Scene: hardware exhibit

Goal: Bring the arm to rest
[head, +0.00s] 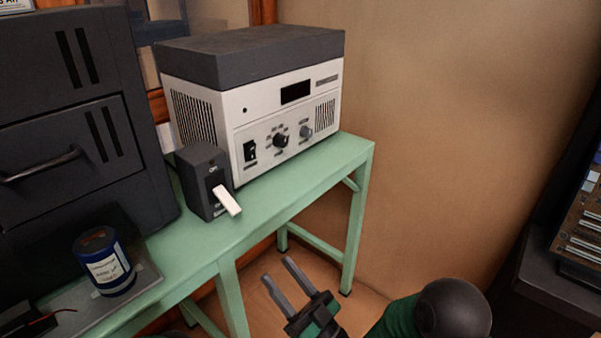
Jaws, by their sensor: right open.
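My right gripper (280,281) is in the lower middle of the head view, with its two grey fingers apart and nothing between them. It is in front of the green table (345,160), and bare floor shows behind it. My right arm (400,322) comes in from the bottom right, with a dark rounded joint and a green part. My left gripper is not in view.
On the table stand a grey switch box (195,188) with a white lever (227,200), a white and grey instrument (250,115) and a blue can (104,265). A dark cabinet (75,130) is at left. A dark bench (545,275) is at right.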

